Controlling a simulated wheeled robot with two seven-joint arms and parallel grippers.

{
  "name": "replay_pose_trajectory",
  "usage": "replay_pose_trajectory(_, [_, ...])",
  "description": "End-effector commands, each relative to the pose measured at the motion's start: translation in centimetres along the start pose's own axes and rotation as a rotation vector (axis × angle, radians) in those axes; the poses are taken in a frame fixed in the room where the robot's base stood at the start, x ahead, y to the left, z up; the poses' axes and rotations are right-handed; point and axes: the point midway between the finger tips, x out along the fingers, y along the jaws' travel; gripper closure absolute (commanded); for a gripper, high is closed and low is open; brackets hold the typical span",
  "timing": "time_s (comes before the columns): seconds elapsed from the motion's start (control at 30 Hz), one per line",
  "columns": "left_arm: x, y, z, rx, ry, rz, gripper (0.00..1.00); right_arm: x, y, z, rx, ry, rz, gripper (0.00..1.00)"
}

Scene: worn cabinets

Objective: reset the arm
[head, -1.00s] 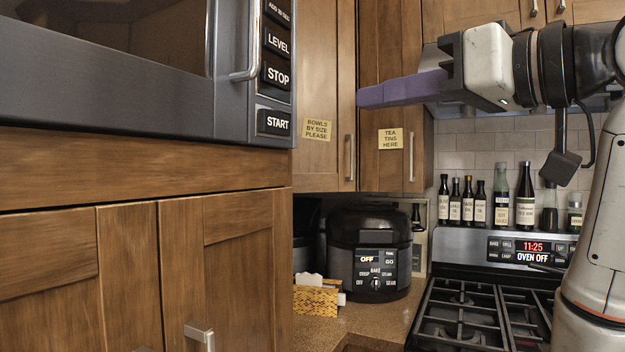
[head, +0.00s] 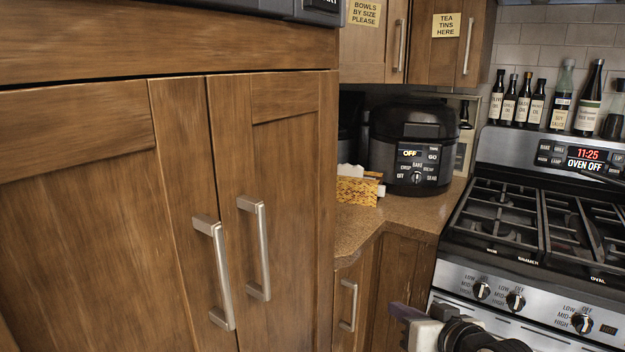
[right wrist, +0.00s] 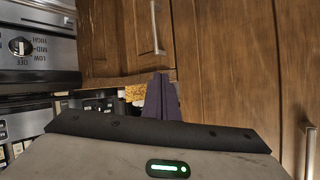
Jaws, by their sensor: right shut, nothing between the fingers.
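My right gripper (right wrist: 160,98) shows in the right wrist view as two purple fingers pressed together with nothing between them. My left gripper is in neither view.
Tall wooden cabinet doors (head: 180,150) with bar handles stand close on the left. A black cooker (head: 412,150) and a yellow patterned holder (head: 357,190) sit on the counter (head: 375,222). The stove (head: 545,225) is on the right, with bottles (head: 588,100) behind it.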

Motion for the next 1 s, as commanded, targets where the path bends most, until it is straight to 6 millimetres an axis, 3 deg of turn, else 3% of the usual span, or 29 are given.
replay_pose_trajectory(0.03, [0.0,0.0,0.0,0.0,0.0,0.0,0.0,0.0,0.6,4.8,0.002,-0.044,0.02,1.0])
replay_pose_trajectory(0.17, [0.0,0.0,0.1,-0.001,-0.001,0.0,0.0,-1.4,1.4,14.7,-0.01,-0.121,0.062,1.0])
replay_pose_trajectory(0.3, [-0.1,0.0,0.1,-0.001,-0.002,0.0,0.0,-4.9,1.4,24.8,-0.038,-0.206,0.093,1.0])
replay_pose_trajectory(0.4, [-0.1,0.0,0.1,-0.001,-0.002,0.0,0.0,-8.1,0.9,31.0,-0.059,-0.261,0.103,1.0])
replay_pose_trajectory(0.5, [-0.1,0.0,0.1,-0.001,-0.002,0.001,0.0,-11.2,0.2,35.5,-0.079,-0.305,0.105,1.0])
replay_pose_trajectory(0.6, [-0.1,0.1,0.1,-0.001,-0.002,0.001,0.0,-13.6,-0.4,38.4,-0.094,-0.334,0.104,1.0])
replay_pose_trajectory(0.7, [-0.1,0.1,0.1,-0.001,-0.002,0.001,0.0,-14.9,-0.8,39.8,-0.102,-0.348,0.102,1.0])
replay_pose_trajectory(1.0, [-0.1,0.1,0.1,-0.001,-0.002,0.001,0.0,-15.1,-0.9,40.0,-0.104,-0.351,0.102,1.0])
